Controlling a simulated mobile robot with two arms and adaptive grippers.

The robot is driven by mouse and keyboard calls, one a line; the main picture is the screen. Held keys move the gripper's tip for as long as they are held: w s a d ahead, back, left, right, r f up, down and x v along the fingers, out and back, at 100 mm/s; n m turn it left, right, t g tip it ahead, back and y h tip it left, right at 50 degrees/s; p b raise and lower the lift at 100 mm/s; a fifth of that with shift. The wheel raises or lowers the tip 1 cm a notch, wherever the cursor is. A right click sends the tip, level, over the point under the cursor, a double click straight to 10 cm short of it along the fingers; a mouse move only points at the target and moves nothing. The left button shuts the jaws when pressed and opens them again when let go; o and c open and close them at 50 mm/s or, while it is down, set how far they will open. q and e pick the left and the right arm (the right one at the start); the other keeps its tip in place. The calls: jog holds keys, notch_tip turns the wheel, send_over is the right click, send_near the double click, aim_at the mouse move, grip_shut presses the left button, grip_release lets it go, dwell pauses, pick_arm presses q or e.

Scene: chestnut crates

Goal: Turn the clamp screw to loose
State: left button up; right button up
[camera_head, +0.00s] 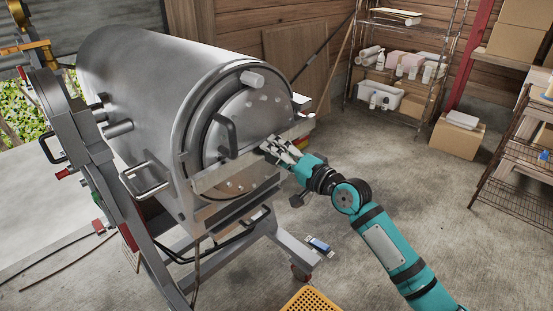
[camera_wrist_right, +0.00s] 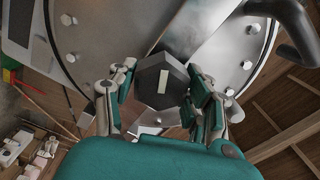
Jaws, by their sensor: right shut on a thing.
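The clamp screw is a dark six-sided knob (camera_wrist_right: 163,82) with a pale stripe on its face. It sits on the flat metal bar (camera_head: 232,166) across the round drum door (camera_head: 252,118). My right gripper (camera_head: 271,148) is at the bar's right part, and its fingers hide the knob in the head view. In the right wrist view the fingers of the right gripper (camera_wrist_right: 161,98) are on both sides of the knob, shut on it. The stripe stands nearly upright in that view. My left gripper is not in view.
A bent door handle (camera_head: 223,136) is left of my right gripper. A loop handle (camera_head: 146,180) sticks out from the drum (camera_head: 145,75). A yellow crate (camera_head: 311,300) stands on the floor below. Shelves (camera_head: 405,60) and boxes (camera_head: 458,137) are at the back right. Open floor lies between.

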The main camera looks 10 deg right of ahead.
jog(key=n+b, duration=0.1)
jog(key=n, duration=0.3)
jog(key=shift+f+n+b, duration=0.15)
jog(key=shift+n+b, duration=0.15)
jog(key=shift+b, duration=0.05)
jog(key=shift+a+n+b, duration=0.1)
jog(key=shift+n+b, duration=0.3)
jog(key=shift+n, duration=1.6)
jog(key=o, duration=1.2)
jog(key=shift+s, duration=0.15)
jog(key=v, duration=1.2)
